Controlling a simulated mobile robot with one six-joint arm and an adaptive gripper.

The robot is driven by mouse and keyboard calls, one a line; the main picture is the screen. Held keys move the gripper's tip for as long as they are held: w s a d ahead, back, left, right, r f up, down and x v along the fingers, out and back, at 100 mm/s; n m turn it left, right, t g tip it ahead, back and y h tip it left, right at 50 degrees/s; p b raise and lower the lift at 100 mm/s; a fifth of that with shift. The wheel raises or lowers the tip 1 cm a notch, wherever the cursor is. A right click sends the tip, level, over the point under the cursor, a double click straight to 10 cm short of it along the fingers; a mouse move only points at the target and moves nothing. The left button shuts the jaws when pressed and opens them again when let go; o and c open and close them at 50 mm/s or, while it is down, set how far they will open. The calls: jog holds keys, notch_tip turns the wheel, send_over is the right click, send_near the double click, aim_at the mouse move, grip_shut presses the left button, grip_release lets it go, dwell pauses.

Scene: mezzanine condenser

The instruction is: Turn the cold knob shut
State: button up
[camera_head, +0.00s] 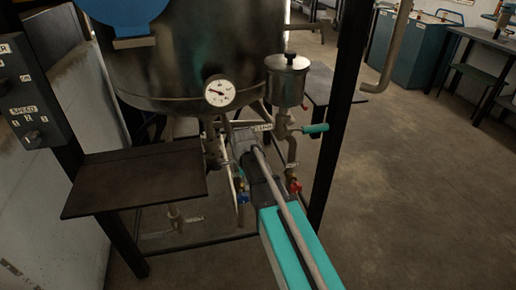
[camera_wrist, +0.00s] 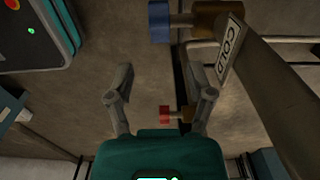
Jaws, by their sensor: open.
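The blue cold knob (camera_wrist: 158,21) shows at the top of the wrist view, on a brass valve beside a pipe with a "COLD" label (camera_wrist: 230,47). In the head view a blue knob (camera_head: 243,198) hangs low under the tank, just left of my arm. In the wrist view my gripper (camera_wrist: 160,74) is open and empty. Its two fingers point toward the blue knob, which lies beyond the fingertips in the picture, apart from them. The head view does not show the fingertips clearly.
A red knob (camera_wrist: 165,114) shows between my fingers in the wrist view, and right of my arm in the head view (camera_head: 296,187). A steel tank (camera_head: 190,70) with a gauge (camera_head: 220,91), a teal-handled valve (camera_head: 315,128) and a dark shelf (camera_head: 135,182) surround my arm.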

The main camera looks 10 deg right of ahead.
aim_at(246, 194)
jog(key=s+d+r+n+p, duration=0.1)
jog(key=s+r+n+p, duration=0.3)
jog(key=r+p, duration=0.5)
jog(key=s+d+r+n+p, duration=0.1)
jog(key=s+r+n+p, duration=0.4)
jog(key=r+p, duration=0.5)
jog(key=shift+s+d+r+n, duration=0.15)
jog(key=shift+d+r+n, duration=0.15)
jog(key=shift+n, duration=0.9)
jog(key=shift+s+d+n, duration=0.2)
jog(key=shift+s+n, duration=0.65)
jog(key=shift+n, duration=0.25)
jog(key=shift+s+d+n, duration=0.2)
jog(key=shift+s+n, duration=0.7)
jog(key=shift+n, duration=0.2)
jog(key=shift+s+d+n, duration=0.2)
jog(key=shift+s+n, duration=0.65)
jog(key=shift+n, duration=0.25)
jog(key=shift+c, duration=0.8)
